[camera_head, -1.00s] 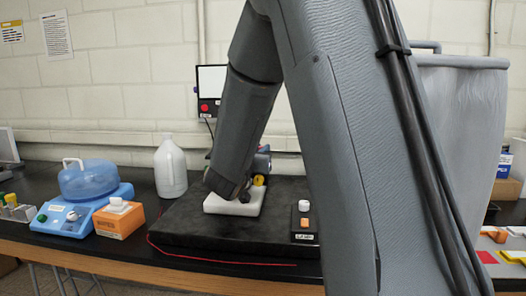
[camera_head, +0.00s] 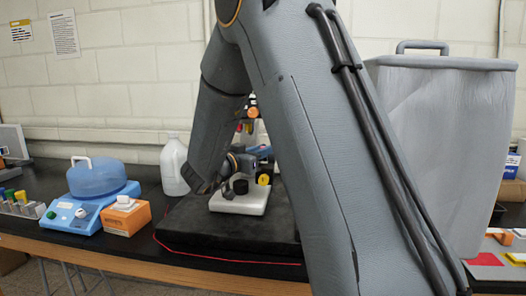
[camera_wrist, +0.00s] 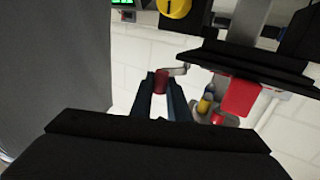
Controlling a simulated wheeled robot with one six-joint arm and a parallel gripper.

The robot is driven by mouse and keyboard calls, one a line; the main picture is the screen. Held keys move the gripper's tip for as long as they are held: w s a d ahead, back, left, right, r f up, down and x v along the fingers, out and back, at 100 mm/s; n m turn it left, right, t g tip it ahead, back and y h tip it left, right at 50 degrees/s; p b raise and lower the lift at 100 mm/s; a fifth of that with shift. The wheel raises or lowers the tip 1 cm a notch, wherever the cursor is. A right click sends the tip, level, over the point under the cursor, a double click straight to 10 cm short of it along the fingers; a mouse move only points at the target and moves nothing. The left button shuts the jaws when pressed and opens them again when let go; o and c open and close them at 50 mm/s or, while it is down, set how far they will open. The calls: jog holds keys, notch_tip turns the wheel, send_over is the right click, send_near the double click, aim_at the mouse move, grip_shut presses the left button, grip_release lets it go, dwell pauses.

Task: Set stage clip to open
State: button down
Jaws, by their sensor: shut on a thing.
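The microscope stands on the black mat in the head view, with a white base (camera_head: 238,204) and a yellow knob (camera_head: 264,179). My arm covers much of it. In the wrist view its black stage (camera_wrist: 262,68) runs across the upper right. A thin grey metal clip (camera_wrist: 182,69) ends in a dark red knob (camera_wrist: 161,82) left of the stage. My gripper (camera_wrist: 161,93) has its two fingers on either side of this red knob and is shut on it. In the head view I cannot make out my fingertips.
A white jug (camera_head: 173,168), an orange box (camera_head: 122,217) and a blue machine (camera_head: 94,198) stand left of the black mat (camera_head: 215,242). A large grey bin (camera_head: 446,140) is at the right. A red cord (camera_head: 220,260) lies along the mat's front edge.

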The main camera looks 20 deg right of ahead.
jog(key=c, duration=1.7)
grip_release()
jog(key=shift+r, duration=0.1)
jog(key=b+v, duration=0.2)
jog(key=v, duration=0.5)
jog(key=shift+s+a, duration=0.15)
jog(key=shift+a, duration=0.2)
